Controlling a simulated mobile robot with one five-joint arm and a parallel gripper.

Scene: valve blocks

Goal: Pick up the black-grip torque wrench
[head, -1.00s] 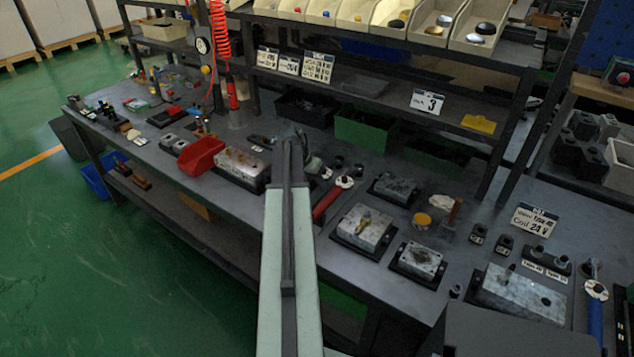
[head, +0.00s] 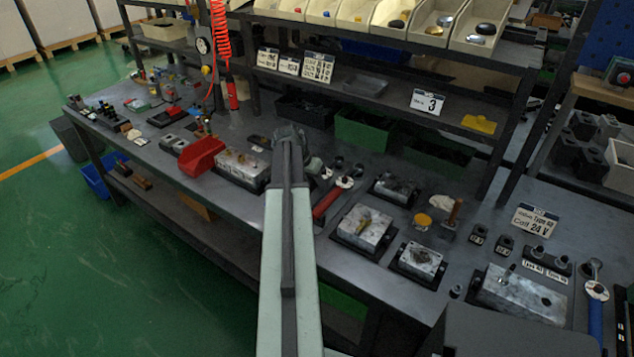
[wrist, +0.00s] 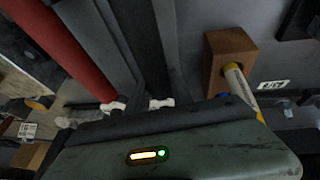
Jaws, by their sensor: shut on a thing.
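My gripper (head: 290,142) is beyond the end of my pale green arm, over the workbench, left of the red-grip wrench (head: 328,202). In the wrist view my gripper (wrist: 148,85) is shut on a dark, long piece (wrist: 143,40) that appears to be the black grip of the torque wrench. Dark fingers and dark grip blend together, and the wrench's head cannot be made out. In the head view my arm hides most of the held piece. The red grip (wrist: 62,42) shows at upper left in the wrist view. A blue-grip wrench (head: 596,300) lies at far right.
Valve blocks (head: 362,229) stand on the bench right of my arm, and another valve block (head: 243,165) stands to its left beside a red bin (head: 201,157). A wooden block (wrist: 228,55) shows in the wrist view. Shelf posts and a green crate (head: 362,130) stand behind.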

